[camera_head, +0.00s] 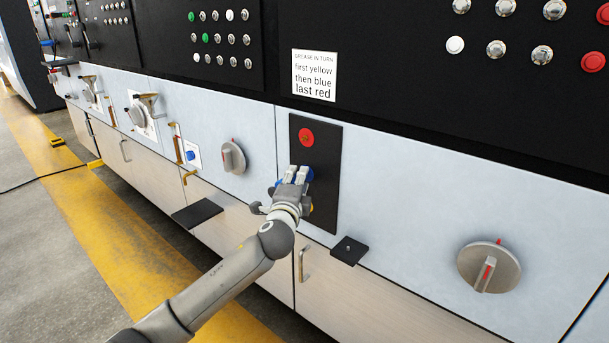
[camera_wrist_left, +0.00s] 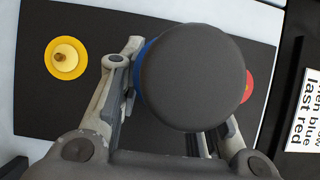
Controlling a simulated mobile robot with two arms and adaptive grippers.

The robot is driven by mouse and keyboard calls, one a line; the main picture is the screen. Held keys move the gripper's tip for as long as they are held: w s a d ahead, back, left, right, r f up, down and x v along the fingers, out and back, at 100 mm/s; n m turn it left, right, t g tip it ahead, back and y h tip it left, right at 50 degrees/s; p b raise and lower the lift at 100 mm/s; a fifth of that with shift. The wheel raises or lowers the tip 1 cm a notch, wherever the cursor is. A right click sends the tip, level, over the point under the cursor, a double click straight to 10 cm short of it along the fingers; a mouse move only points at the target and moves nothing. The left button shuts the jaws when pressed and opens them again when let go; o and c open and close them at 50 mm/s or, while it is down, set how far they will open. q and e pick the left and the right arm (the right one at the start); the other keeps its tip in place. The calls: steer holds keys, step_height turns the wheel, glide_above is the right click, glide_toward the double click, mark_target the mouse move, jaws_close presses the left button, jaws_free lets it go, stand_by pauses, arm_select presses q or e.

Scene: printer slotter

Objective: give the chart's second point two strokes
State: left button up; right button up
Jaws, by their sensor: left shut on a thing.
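The chart (camera_head: 314,75) reads "GREASE IN TURN, first yellow, then blue, last red". Below it, a black panel (camera_head: 327,190) carries a red point (camera_head: 306,137), a blue point (camera_head: 309,174) and a yellow point (camera_head: 311,208). My left gripper (camera_head: 294,176) is at the blue point, which it partly covers. In the left wrist view it is shut on a dark round-ended tool (camera_wrist_left: 193,77). The tool hides most of the blue disc, so I cannot tell whether its tip touches it. The yellow point (camera_wrist_left: 66,58) is uncovered. My right gripper is not in view.
A small black shelf (camera_head: 349,250) juts out below the panel, and another (camera_head: 197,214) is farther left. Grey knobs (camera_head: 232,157) (camera_head: 488,267) stick out on both sides. A cabinet handle (camera_head: 302,264) lies below. The floor at left is mostly clear.

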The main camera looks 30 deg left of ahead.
arm_select(q)
steer(key=shift+w, duration=0.1)
stand_by(0.7)
steer(key=o, duration=1.1)
